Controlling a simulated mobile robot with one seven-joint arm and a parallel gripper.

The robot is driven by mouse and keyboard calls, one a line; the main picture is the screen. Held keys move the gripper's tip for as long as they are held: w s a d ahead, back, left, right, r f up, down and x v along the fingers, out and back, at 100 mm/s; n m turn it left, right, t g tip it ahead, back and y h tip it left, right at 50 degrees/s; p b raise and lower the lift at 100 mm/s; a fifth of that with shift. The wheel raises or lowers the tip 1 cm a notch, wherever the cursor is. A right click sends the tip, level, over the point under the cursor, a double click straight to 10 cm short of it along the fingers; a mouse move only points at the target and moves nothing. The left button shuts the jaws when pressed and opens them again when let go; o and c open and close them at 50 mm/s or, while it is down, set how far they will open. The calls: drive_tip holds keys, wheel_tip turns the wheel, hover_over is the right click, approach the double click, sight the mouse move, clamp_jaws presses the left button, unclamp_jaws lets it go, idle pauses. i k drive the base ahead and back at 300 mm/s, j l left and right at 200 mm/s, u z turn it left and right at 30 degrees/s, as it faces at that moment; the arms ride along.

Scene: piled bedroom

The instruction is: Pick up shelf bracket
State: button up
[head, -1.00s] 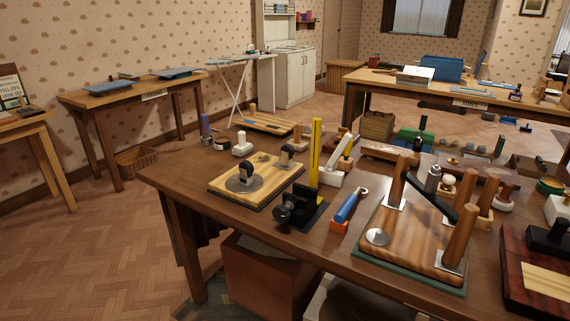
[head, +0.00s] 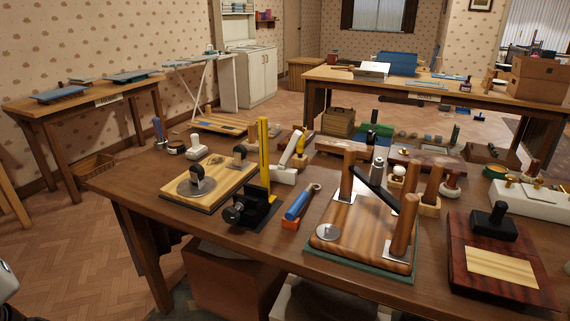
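I cannot tell for sure which thing is the shelf bracket. A brown work table (head: 139,187) fills the foreground, crowded with tools and parts. A white angled piece (head: 285,176) with a slanted arm stands behind a yellow upright on a black base (head: 263,150); it may be the bracket, but it is too small to be sure. My gripper is not in view; only a pale rounded piece, perhaps part of my arm, shows at the lower left edge.
A board with wooden posts (head: 345,232), a blue-handled tool (head: 298,204) and a dark red board (head: 464,284) crowd the table's front. Boxes (head: 235,282) stand beneath it. A second table (head: 440,92) is behind, and a side table (head: 90,103) at left.

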sight(280, 173)
drive_tip(key=i+j+u, duration=0.1)
drive_tip(key=i+u, duration=0.2)
drive_tip(key=i, duration=0.55)
